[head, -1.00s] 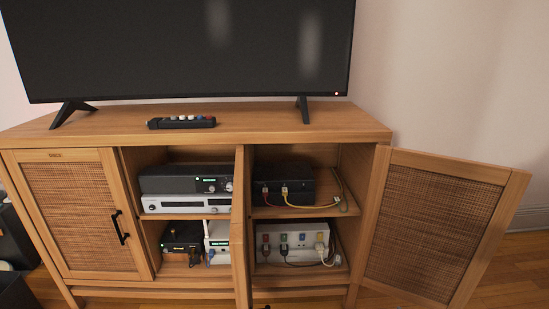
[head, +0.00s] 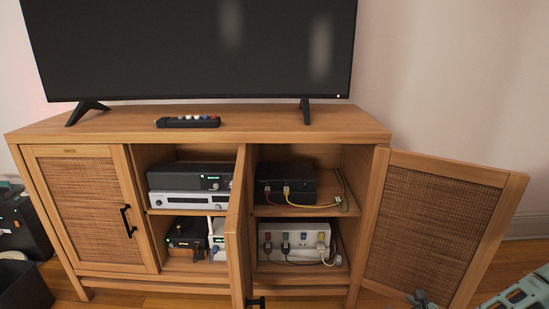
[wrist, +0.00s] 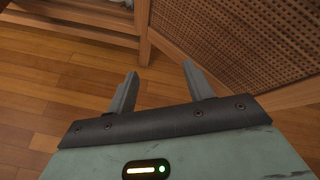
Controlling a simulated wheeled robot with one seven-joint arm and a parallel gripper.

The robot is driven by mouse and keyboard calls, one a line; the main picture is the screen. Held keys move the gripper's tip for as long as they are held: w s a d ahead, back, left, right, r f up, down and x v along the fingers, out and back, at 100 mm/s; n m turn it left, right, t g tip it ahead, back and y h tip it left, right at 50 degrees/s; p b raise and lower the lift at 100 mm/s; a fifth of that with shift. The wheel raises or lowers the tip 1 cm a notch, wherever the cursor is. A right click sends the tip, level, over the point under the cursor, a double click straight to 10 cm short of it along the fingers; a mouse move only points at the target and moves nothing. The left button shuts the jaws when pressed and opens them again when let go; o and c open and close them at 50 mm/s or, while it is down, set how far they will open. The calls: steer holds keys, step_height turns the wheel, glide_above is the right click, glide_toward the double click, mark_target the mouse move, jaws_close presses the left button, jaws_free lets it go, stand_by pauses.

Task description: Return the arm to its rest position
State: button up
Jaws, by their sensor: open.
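My gripper (wrist: 159,69) shows in the wrist view with its two grey fingers spread apart. Nothing is between them, and wooden floor and the foot of the cabinet lie beyond. In the head view my gripper (head: 421,299) shows at the bottom right, just in front of the lower part of the open right door (head: 430,222). It is partly cut off by the frame's lower edge. In the wrist view the woven panel of a cabinet door (wrist: 245,40) is at the upper right, apart from the fingers.
The wooden cabinet (head: 300,122) carries a television (head: 195,50) and a remote (head: 188,121). Its middle door (head: 237,235) stands open nearly edge-on; the left door (head: 85,205) is shut. Devices and a power strip (head: 293,240) fill the shelves. Black boxes (head: 22,290) stand at the left.

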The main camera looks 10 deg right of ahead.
steer(key=w+a+r+n+g+y, duration=0.3)
steer(key=a+r+n+g+y, duration=0.35)
steer(key=a+r+n, duration=1.45)
steer(key=s+a+r+n+g+h, duration=0.2)
steer(key=s+a+r+n+g, duration=0.1)
steer(key=s+a+r+n, duration=0.65)
steer(key=s+a+r+n+g+h, duration=0.2)
steer(key=s+a+r+n, duration=0.3)
steer(key=s+n, duration=0.75)
step_height(320, 180, up, 31)
steer(key=d+m+p, duration=0.1)
steer(key=m+p, duration=0.1)
steer(key=p, duration=2.8)
steer(key=shift+s+d+f, duration=0.15)
steer(key=shift+s, duration=0.1)
